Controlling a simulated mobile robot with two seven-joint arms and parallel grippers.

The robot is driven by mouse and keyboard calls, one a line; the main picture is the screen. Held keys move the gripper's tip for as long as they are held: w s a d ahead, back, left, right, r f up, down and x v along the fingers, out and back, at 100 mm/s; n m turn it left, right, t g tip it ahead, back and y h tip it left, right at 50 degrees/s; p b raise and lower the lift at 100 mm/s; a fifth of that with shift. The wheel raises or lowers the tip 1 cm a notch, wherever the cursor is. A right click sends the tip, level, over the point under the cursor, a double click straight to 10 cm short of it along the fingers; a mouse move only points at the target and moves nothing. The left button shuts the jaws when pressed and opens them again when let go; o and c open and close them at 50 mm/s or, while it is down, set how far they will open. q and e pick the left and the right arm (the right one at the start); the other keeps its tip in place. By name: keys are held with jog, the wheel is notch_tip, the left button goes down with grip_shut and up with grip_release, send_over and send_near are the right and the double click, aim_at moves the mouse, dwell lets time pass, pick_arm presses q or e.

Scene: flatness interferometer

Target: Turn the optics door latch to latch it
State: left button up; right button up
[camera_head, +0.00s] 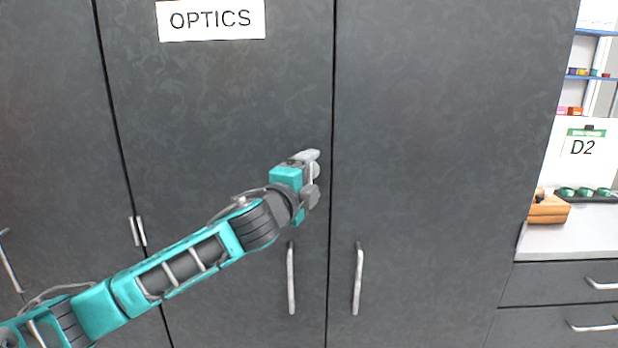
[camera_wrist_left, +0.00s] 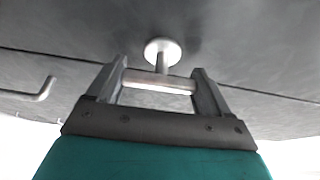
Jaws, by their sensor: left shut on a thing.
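The OPTICS door (camera_head: 215,110) is a dark grey cabinet door with a white label at its top, and it looks closed. The latch (camera_wrist_left: 160,83) shows in the left wrist view as a silver crossbar on a short stem from a round plate. My left gripper (camera_head: 314,172) is at the door's right edge, above the door handle. In the left wrist view, my left gripper (camera_wrist_left: 160,88) has one finger at each end of the crossbar and is shut on it. In the head view my gripper mostly hides the latch. My right gripper is in neither view.
The OPTICS door's handle (camera_head: 291,278) and the neighbouring door's handle (camera_head: 358,278) hang below my gripper. A counter (camera_head: 575,240) with a wooden box (camera_head: 548,208) and drawers stands at the right. The door faces around my arm are clear.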

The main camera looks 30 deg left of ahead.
pick_arm(q)
jog(key=o, duration=1)
jog(key=shift+c, duration=0.2)
jog(key=s+d+b, duration=0.2)
jog(key=s, duration=1)
jog(key=shift+s, duration=0.35)
